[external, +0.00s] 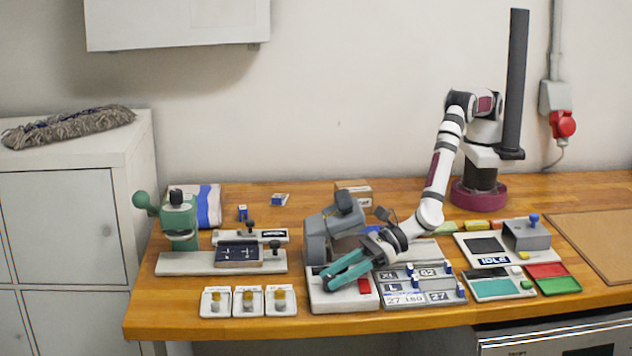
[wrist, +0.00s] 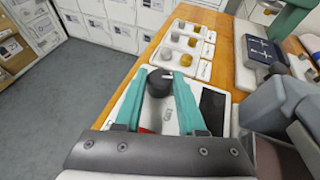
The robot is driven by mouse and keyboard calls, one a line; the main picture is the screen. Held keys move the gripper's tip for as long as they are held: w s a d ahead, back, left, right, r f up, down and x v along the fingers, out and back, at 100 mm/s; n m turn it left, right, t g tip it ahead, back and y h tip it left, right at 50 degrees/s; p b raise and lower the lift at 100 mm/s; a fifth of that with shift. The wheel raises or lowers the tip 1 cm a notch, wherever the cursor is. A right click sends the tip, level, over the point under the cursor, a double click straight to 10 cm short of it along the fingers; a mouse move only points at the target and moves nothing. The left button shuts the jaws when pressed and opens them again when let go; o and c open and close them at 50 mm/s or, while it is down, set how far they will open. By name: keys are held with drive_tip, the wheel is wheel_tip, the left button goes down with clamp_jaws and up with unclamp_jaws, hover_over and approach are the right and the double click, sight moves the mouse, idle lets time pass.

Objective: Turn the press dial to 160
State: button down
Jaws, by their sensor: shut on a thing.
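The press dial (wrist: 159,84) is a round black knob with a small white mark near its upper right edge. It stands on the white base panel (wrist: 128,104) of the grey press. My gripper (wrist: 168,77), with two teal fingers, is shut on the dial, one finger on each side. In the external view my gripper (external: 333,279) reaches down over the press base (external: 340,301), and its fingers hide the dial. The grey press head (external: 322,232) stands just behind. I cannot read any scale numbers around the dial. A dark panel (wrist: 213,108) lies right of the fingers.
Small white trays with pegs (external: 248,305) lie left of the press. A green machine (external: 181,224) stands farther left. A board with number and letter plates (external: 418,297) lies close on the right, beside an IDLE-marked station (external: 493,261). The table's front edge is near.

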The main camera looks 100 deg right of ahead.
drive_tip(key=shift+a+m+h, duration=0.25)
drive_tip(key=shift+m+h, duration=0.65)
drive_tip(key=shift+h, duration=0.1)
drive_tip(key=shift+m+t+h, duration=0.3)
drive_tip(key=shift+m+h, duration=0.6)
drive_tip(key=shift+h, duration=0.2)
drive_tip(key=c, duration=0.5)
unclamp_jaws()
drive_tip(key=v, duration=1.6)
